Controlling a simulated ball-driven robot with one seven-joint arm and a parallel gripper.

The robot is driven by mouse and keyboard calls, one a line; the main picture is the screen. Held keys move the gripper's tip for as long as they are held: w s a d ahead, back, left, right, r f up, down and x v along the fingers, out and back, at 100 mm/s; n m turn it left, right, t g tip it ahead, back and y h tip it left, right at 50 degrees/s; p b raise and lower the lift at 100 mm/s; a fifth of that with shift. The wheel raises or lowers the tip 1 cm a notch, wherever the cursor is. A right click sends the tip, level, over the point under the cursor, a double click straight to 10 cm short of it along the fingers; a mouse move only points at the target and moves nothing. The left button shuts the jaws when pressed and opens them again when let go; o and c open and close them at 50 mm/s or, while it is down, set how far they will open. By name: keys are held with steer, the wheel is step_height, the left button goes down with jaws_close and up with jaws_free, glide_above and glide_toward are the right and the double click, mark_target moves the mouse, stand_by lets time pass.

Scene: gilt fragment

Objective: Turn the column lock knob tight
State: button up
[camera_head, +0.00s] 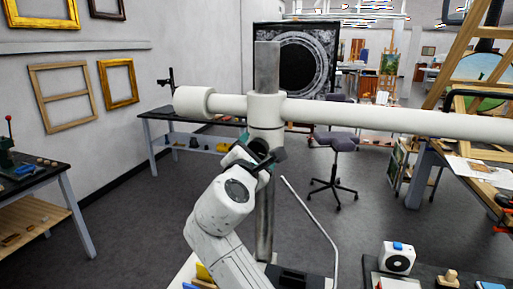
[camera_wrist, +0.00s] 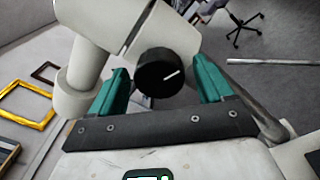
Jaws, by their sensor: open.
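The black round lock knob (camera_wrist: 160,78) with a white pointer line is in the middle of the wrist view. It sits on the white collar (camera_head: 266,112) that clamps a white horizontal boom to the grey metal column (camera_head: 267,65). My gripper (camera_wrist: 162,68) is open, with one teal finger on each side of the knob. A gap shows on both sides, wider on the right, and I see no contact. In the head view my gripper (camera_head: 257,156) is just below the collar and in front of the column. The knob is hard to make out there.
The white boom (camera_head: 390,116) runs across above my gripper to the right edge. A thin bent metal rod (camera_head: 312,215) stands right of the column. Side tables (camera_head: 60,170) and a stool (camera_head: 336,142) stand farther off, with open floor between.

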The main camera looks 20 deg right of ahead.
steer(key=shift+w+d, duration=0.2)
steer(key=shift+w, duration=0.05)
steer(key=shift+c, duration=0.3)
steer(key=c, duration=1)
